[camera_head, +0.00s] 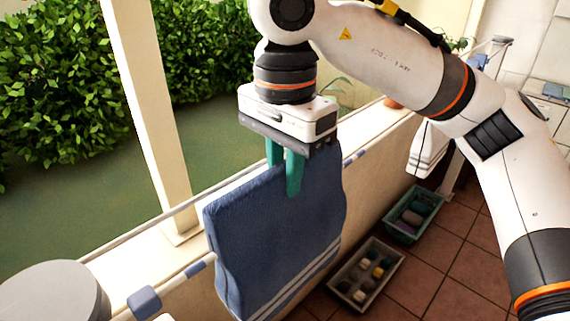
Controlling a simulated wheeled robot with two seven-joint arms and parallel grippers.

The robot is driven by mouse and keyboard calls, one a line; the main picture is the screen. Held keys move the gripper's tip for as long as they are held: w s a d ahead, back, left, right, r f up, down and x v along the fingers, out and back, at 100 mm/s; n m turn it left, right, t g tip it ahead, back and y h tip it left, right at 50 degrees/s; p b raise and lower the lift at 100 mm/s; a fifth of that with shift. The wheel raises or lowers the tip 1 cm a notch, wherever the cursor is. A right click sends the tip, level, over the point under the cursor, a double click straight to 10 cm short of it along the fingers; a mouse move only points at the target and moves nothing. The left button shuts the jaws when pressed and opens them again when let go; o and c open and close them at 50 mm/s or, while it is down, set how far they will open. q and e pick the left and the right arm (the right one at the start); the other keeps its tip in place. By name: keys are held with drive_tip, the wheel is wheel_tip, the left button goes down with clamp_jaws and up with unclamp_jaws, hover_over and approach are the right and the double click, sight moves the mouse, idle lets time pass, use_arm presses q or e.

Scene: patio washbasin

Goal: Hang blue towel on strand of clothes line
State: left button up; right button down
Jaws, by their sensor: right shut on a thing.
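The blue towel (270,235), with white stripes near its lower edge, hangs folded in the middle of the head view. My right gripper (284,180) reaches down from above with its teal fingers shut on the towel's upper edge. A clothes line strand with blue and white sections (197,267) meets the towel's left side and shows again past its right side (355,156). The towel hides the stretch between, so I cannot tell whether the towel lies over the strand or in front of it. My left gripper is not in view.
A low wall (180,257) with a pale post (150,120) runs behind the towel. A white cloth (430,146) hangs farther right. On the tiled floor (445,265) stand a green crate (434,208) and a tray of stones (388,283). A blue fitting (144,302) sits at lower left.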

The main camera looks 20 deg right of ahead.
sight(285, 208)
drive_tip(key=shift+f+b, duration=2.3)
drive_tip(key=shift+f, duration=0.9)
drive_tip(key=c, duration=1.2)
unclamp_jaws()
wheel_tip(285, 208, up, 9)
drive_tip(key=p, duration=0.8)
drive_tip(key=shift+r, duration=0.1)
